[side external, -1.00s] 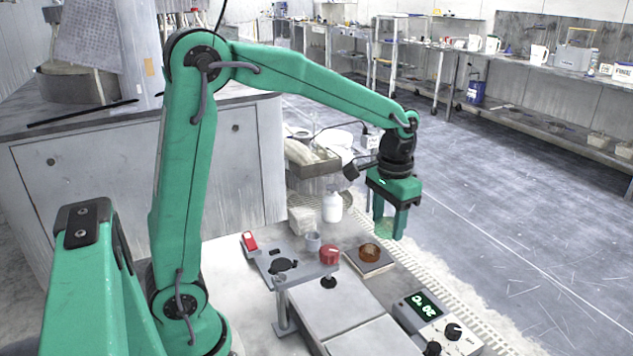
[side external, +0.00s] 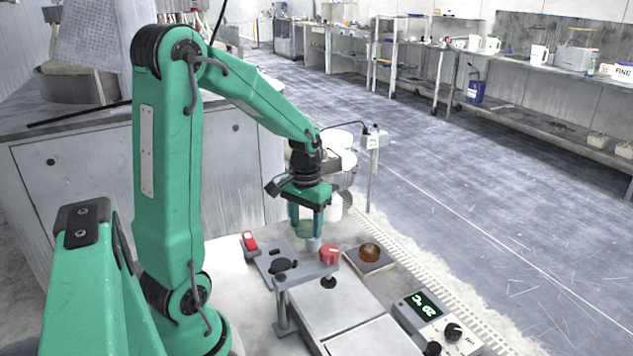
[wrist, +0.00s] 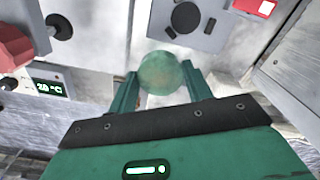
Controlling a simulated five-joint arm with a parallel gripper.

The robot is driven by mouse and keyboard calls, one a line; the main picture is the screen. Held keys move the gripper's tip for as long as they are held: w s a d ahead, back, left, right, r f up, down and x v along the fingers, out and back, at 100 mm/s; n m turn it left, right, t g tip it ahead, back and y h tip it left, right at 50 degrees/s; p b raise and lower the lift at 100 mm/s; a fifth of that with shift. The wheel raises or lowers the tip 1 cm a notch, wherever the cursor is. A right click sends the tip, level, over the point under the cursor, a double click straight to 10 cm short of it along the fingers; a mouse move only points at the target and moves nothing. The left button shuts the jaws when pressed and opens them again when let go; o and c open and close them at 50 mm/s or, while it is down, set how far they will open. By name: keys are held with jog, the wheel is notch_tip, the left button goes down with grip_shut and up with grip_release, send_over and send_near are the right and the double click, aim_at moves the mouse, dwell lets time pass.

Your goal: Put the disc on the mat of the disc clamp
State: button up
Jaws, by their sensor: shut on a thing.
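My gripper (side external: 308,228) is shut on the green disc (wrist: 160,73), which sits between the fingertips in the wrist view. In the side view the disc (side external: 305,228) is partly behind a finger, held in the air behind the grey plate (side external: 262,259). On that plate lies a round black pad (side external: 283,266), which may be the mat; it also shows in the wrist view (wrist: 185,17), ahead of the disc and apart from it. A clamp arm (side external: 305,275) with a red knob (side external: 330,253) stands at the plate's front right.
A brown round piece (side external: 370,252) sits on a square base to the right. A red switch (side external: 250,241) is on the plate's back left. A display box (side external: 430,308) stands front right.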

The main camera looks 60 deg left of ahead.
jog(key=n, duration=0.2)
send_over(281, 265)
notch_tip(281, 265, down, 2)
jog(key=shift+f, duration=0.2)
jog(key=shift+f, duration=0.15)
jog(key=shift+f, duration=3.2)
jog(key=shift+f, duration=0.6)
